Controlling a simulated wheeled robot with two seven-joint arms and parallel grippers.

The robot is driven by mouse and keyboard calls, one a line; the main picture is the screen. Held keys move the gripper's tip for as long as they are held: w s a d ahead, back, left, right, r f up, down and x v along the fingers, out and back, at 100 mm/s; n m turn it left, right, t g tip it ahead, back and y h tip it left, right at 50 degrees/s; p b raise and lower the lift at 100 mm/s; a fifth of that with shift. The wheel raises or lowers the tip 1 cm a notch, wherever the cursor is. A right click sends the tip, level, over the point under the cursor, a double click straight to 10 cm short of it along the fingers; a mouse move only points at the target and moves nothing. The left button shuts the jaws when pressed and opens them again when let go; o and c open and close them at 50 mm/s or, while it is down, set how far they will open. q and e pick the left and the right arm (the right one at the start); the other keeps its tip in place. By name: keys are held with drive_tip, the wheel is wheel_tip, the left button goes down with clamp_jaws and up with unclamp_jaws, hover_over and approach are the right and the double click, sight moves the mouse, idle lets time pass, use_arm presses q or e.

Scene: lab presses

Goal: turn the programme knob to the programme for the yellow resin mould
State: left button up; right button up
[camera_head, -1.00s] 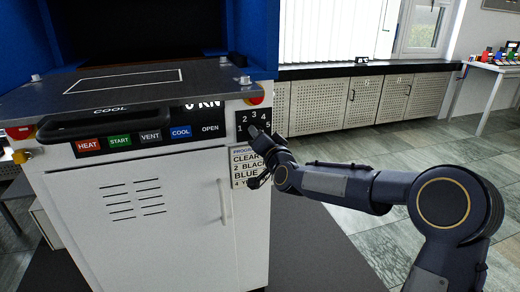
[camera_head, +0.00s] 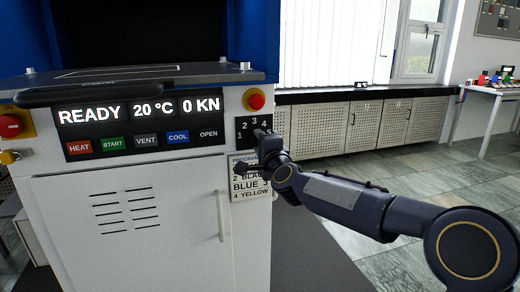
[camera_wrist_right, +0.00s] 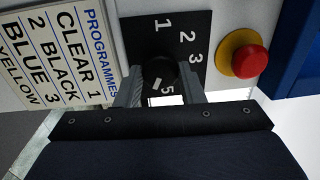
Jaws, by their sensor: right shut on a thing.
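The programme knob (camera_wrist_right: 160,70) is round and black, on a black dial plate (camera_wrist_right: 150,27) with white numbers. My right gripper (camera_wrist_right: 160,90) is shut on the knob, one finger on each side. A white mark shows on the knob's lower part; which number it points at is not clear. The wrist view shows 1, 2, 3 and 5; the 4 is hidden there. In the head view my right gripper (camera_head: 263,136) covers the knob and the 5, while the 4 shows. The programme card (camera_head: 249,190) lists 4 beside YELLOW. My left gripper is out of view.
The press display (camera_head: 135,111) reads READY, 20 °C and 0 KN. Below it is a row of labelled buttons (camera_head: 112,143). A red stop button (camera_wrist_right: 250,61) on a yellow ring sits close beside the dial. A vertical door handle (camera_head: 221,214) is below.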

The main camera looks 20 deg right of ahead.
drive_tip(key=shift+m, duration=0.4)
drive_tip(key=o, duration=1)
drive_tip(key=shift+s, duration=0.1)
drive_tip(key=s, duration=0.7)
drive_tip(key=shift+s+d+f+b, duration=0.2)
drive_tip(key=shift+s+f+b, duration=0.1)
drive_tip(key=shift+b, duration=0.15)
